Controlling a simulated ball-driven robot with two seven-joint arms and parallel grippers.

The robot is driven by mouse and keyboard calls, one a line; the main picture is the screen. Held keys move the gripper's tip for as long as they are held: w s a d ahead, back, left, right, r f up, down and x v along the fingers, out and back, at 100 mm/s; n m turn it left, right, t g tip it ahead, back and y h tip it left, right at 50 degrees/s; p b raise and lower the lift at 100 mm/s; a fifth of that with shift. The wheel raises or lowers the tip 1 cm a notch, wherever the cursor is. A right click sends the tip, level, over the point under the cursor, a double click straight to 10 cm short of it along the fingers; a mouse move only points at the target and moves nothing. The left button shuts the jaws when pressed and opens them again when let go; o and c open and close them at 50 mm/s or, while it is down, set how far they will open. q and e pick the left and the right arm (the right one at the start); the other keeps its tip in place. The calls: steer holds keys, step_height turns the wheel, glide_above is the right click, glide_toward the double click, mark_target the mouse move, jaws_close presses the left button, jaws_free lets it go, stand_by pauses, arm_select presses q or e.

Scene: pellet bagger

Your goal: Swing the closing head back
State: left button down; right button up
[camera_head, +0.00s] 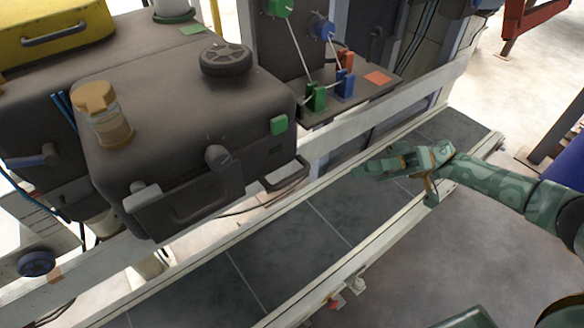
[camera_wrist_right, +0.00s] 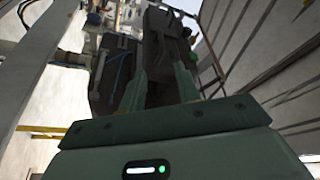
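A dark grey boxy machine head (camera_head: 190,150) is at the left of the head view, with a black knob wheel on top and handles on its front. I take it for the closing head, but I cannot be sure. My right gripper (camera_head: 368,167) is to the right of it, over the floor strip beside the pale rail, well apart from the head and its handles. In the right wrist view its two fingers (camera_wrist_right: 159,78) stand apart with nothing held between them. My left gripper is not in view.
A panel (camera_head: 375,92) with green, blue and red levers stands behind the head. A pale rail (camera_head: 345,120) runs diagonally past the machine. A yellow case (camera_head: 52,35) is at the upper left. A lower rail (camera_head: 340,275) edges the open grey floor at right.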

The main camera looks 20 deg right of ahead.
mark_target(292, 177)
steer(key=p+x, duration=0.4)
steer(key=x, duration=1.2)
steer(key=shift+a+r, duration=0.1)
steer(key=shift+a, duration=0.15)
jaws_close()
